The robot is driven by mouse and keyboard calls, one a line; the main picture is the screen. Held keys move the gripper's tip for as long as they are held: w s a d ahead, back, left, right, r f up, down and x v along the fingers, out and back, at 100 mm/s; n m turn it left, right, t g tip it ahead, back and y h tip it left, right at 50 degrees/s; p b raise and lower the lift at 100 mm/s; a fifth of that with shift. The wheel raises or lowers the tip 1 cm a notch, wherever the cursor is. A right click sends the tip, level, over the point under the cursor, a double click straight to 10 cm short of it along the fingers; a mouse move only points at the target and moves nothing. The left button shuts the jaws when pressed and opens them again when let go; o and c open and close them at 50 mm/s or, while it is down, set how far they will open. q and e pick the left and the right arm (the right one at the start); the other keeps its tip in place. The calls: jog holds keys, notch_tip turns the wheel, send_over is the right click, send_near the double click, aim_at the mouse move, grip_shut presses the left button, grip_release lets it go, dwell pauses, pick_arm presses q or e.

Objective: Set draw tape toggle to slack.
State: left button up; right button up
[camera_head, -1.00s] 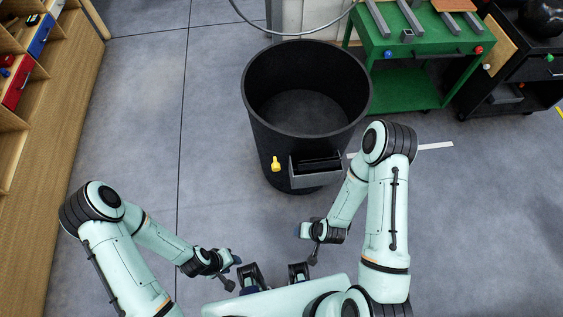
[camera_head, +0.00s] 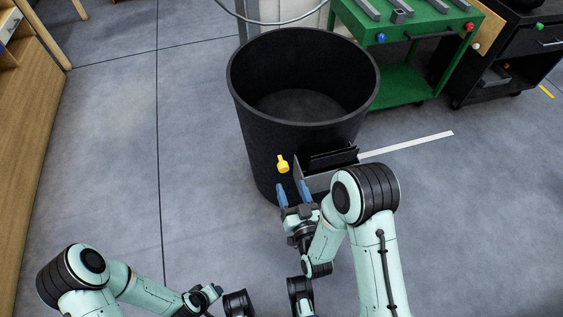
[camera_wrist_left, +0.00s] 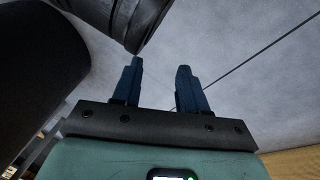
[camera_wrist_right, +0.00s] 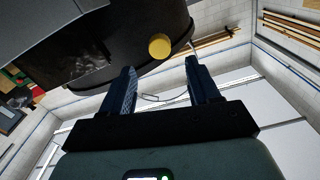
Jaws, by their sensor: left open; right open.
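The yellow draw tape toggle (camera_head: 283,164) sits on the front wall of a tall black bin (camera_head: 262,135), left of a grey bracket. In the right wrist view the toggle shows as a round yellow knob (camera_wrist_right: 159,46), just beyond the fingers. My right gripper (camera_head: 293,190) is open and empty, its blue fingertips a little below the toggle and apart from it. My left gripper (camera_wrist_left: 159,65) is open and empty, low in the head view at the left, away from the bin.
A grey bracket box (camera_head: 320,180) juts from the bin front beside the right gripper. A green workbench (camera_head: 400,85) and a dark cart (camera_head: 490,75) stand behind right. Wooden shelving (camera_head: 30,130) is at left. The floor left of the bin is clear.

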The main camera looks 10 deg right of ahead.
aim_at(282, 161)
jog(key=w, duration=0.5)
jog(key=w+b, duration=0.1)
jog(key=w, duration=0.4)
jog(key=shift+w+a, duration=0.2)
jog(key=shift+w, duration=0.15)
pick_arm(q)
jog(key=shift+g, duration=0.6)
jog(key=s+f, duration=0.1)
jog(key=s, duration=0.1)
jog(key=s+f, duration=0.1)
jog(key=shift+a+f, duration=0.25)
jog(key=shift+f, duration=0.1)
pick_arm(e)
grip_shut()
